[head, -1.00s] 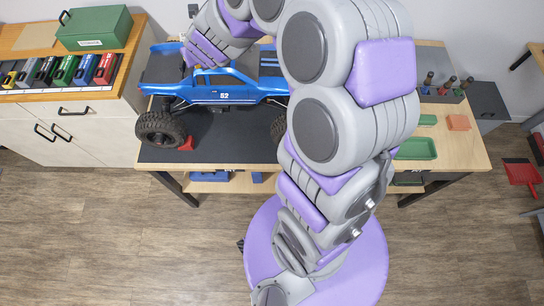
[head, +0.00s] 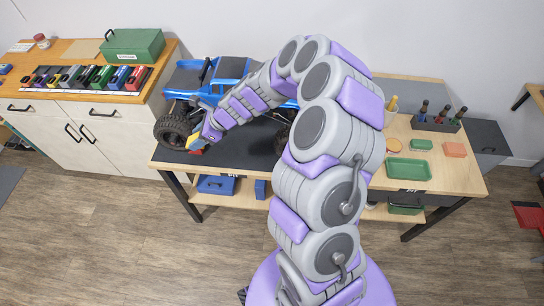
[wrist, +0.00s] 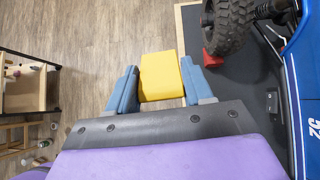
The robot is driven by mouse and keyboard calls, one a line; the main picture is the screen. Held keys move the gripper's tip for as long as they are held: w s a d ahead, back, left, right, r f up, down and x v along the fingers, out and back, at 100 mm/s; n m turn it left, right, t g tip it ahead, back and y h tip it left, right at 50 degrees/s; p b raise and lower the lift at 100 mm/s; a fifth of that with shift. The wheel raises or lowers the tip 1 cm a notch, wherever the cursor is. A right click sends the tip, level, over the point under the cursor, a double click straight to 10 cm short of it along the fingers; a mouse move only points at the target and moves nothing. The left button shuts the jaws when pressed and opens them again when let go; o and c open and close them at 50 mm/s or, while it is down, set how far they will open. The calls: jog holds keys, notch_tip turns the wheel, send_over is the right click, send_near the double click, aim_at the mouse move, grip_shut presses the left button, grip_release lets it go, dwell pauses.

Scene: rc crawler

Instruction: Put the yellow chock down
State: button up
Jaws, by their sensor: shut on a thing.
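My gripper (wrist: 160,82) is shut on the yellow chock (wrist: 159,76), which sits between its two blue fingers in the wrist view. There the chock shows against the wooden floor, left of the table edge. In the head view the yellow chock (head: 193,142) is partly hidden by my gripper (head: 196,138), near the truck's front-left wheel. A red chock (wrist: 212,59) lies on the dark mat against a tyre (wrist: 231,25). The red chock also shows in the head view (head: 197,152), just below the gripper.
The blue truck (head: 190,80) stands on the dark mat (head: 235,150) on the workbench, partly hidden by my arm. A green tray (head: 408,169) and a tool holder (head: 436,124) are at the right. The left cabinet (head: 95,120) holds small boxes and a green toolbox (head: 132,44).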

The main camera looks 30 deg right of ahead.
jog(key=s+a+f+n+g, duration=0.35)
jog(key=f+n+g, duration=0.25)
jog(key=f+n, duration=0.2)
jog(key=s+d+f+n+g+h+b, duration=0.1)
jog(key=s+d+f+n+g+h, duration=0.8)
jog(key=n, duration=1.2)
jog(key=s+d+f+n+t+h, duration=0.3)
jog(key=d+f+n+t+h, duration=0.15)
jog(key=d+n+h, duration=0.2)
jog(key=shift+t, duration=0.45)
jog(key=w+d+b, duration=0.1)
jog(key=w+d, duration=0.2)
jog(key=w, duration=0.2)
jog(key=w+d+b, duration=0.2)
jog(key=w+d, duration=0.2)
jog(key=w, duration=0.1)
jog(key=w+d+b, duration=0.1)
jog(key=w+d, duration=0.3)
jog(key=w, duration=0.1)
jog(key=shift+f+b, duration=0.5)
jog(key=shift+f, duration=0.2)
jog(key=o, duration=1.2)
